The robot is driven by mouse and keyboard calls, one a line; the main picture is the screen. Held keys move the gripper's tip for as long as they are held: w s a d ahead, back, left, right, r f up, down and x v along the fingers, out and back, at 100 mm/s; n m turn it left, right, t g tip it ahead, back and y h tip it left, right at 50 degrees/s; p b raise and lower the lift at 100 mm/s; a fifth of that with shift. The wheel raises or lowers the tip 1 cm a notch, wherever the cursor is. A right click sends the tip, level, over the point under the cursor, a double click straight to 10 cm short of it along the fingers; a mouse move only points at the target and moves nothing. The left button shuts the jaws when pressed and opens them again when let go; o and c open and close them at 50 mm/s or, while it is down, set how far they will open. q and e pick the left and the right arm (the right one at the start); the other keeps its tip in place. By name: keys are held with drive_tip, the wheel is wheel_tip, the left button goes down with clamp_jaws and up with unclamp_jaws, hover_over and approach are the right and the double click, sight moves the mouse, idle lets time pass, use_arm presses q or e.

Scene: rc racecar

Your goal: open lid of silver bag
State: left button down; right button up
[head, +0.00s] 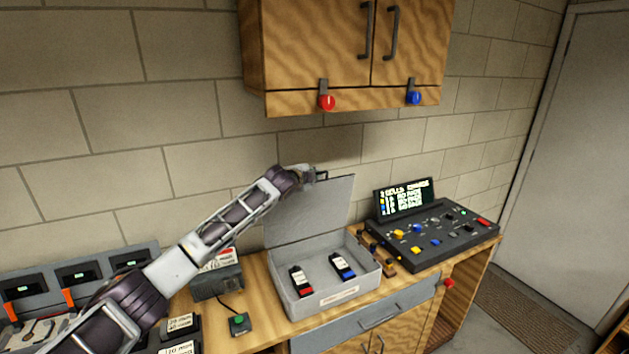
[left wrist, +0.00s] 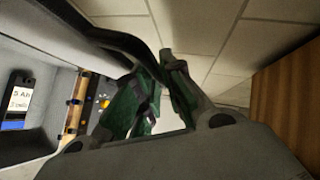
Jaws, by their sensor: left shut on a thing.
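The silver bag (head: 318,301) is a grey box-like case standing on the wooden counter. Its lid (head: 308,212) stands raised, close to upright, at the back of the case. Two battery packs lie inside, one with a red end (head: 301,281) and one with a blue end (head: 342,266). My left gripper (head: 312,175) is at the top edge of the lid, shut on the dark lid handle (head: 324,177). In the left wrist view the green-padded fingers (left wrist: 155,92) are close beside the dark handle (left wrist: 112,32). My right gripper is not in view.
A black control console (head: 440,236) with a screen stands right of the case. A wall cabinet (head: 350,50) hangs above. Chargers (head: 80,275) and a grey box (head: 217,277) stand to the left. A small green-button box (head: 239,322) lies in front.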

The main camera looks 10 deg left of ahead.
use_arm(q)
drive_tip(key=shift+w+a+r, duration=0.2)
drive_tip(key=shift+w+a, duration=0.05)
drive_tip(key=shift+w, duration=0.15)
drive_tip(key=shift+w+a+r, duration=0.15)
drive_tip(key=shift+w+a, duration=0.05)
drive_tip(key=shift+w, duration=0.2)
drive_tip(key=c, duration=1.5)
unclamp_jaws()
drive_tip(key=shift+s, duration=0.1)
drive_tip(key=shift+s+a, duration=0.1)
drive_tip(key=shift+r+v, duration=0.1)
drive_tip(key=shift+v, duration=2.8)
drive_tip(key=shift+r+v, duration=0.15)
drive_tip(key=shift+v, duration=2.8)
